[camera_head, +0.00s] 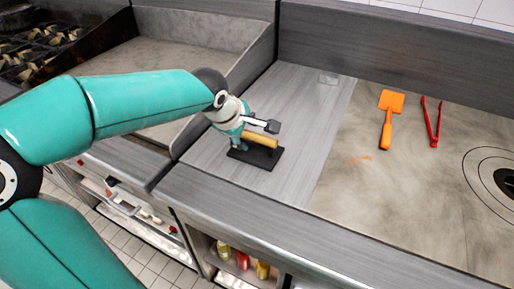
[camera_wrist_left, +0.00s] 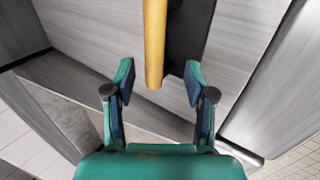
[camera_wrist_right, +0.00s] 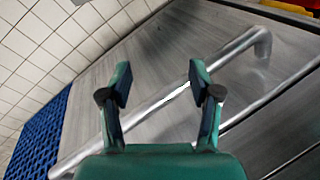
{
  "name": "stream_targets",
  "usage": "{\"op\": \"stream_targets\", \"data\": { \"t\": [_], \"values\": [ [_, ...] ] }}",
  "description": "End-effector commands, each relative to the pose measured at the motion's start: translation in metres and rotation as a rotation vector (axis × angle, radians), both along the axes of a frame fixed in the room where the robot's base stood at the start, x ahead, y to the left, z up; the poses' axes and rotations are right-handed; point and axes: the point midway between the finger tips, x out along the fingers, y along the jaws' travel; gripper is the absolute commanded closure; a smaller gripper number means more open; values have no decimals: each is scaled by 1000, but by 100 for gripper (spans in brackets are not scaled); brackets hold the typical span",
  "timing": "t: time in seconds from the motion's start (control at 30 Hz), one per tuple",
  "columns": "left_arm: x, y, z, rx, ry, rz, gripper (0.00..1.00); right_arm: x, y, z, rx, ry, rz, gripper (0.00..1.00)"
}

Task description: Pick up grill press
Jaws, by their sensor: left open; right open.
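The grill press (camera_head: 256,155) has a flat black plate and a yellow-brown handle (camera_head: 261,140). It rests on the grey metal counter left of the griddle. My left gripper (camera_head: 262,124) is open right at the press. In the left wrist view, the handle (camera_wrist_left: 154,45) reaches in between the open fingers (camera_wrist_left: 160,84), with the dark plate (camera_wrist_left: 187,38) beyond it. I cannot tell whether a finger touches the handle. My right gripper (camera_wrist_right: 159,84) is open and empty in the right wrist view, and is not seen in the head view.
An orange spatula (camera_head: 390,110) and red tongs (camera_head: 432,122) lie on the griddle surface (camera_head: 370,190) at the right. A raised metal wall (camera_head: 216,100) stands left of the counter. A metal rail (camera_wrist_right: 165,95) runs beneath my right gripper. Bottles (camera_head: 243,261) stand on a shelf below.

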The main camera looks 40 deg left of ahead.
Motion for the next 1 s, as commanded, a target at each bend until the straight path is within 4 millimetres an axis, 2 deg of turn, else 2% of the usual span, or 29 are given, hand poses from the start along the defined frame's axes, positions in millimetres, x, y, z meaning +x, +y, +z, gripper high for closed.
{"op": "stream_targets", "data": {
  "t": [0.23, 0.5, 0.8, 0.83, 1.0],
  "values": [
    [10, 2, -11, 1, 3, -1, 45, 0, 0, 3, 0, 0, 0, 37],
    [34, 6, -39, 0, 4, 1, 45, 0, 0, 8, 0, 0, 0, 37],
    [38, 7, -44, 0, 0, 1, 45, 0, 0, 8, 0, 0, 0, 37],
    [38, 7, -44, 0, 0, 1, 47, 0, 0, 8, 0, 0, 0, 37],
    [38, 7, -44, 0, 0, 1, 75, 0, 0, 8, 0, 0, 0, 37]
  ]
}}
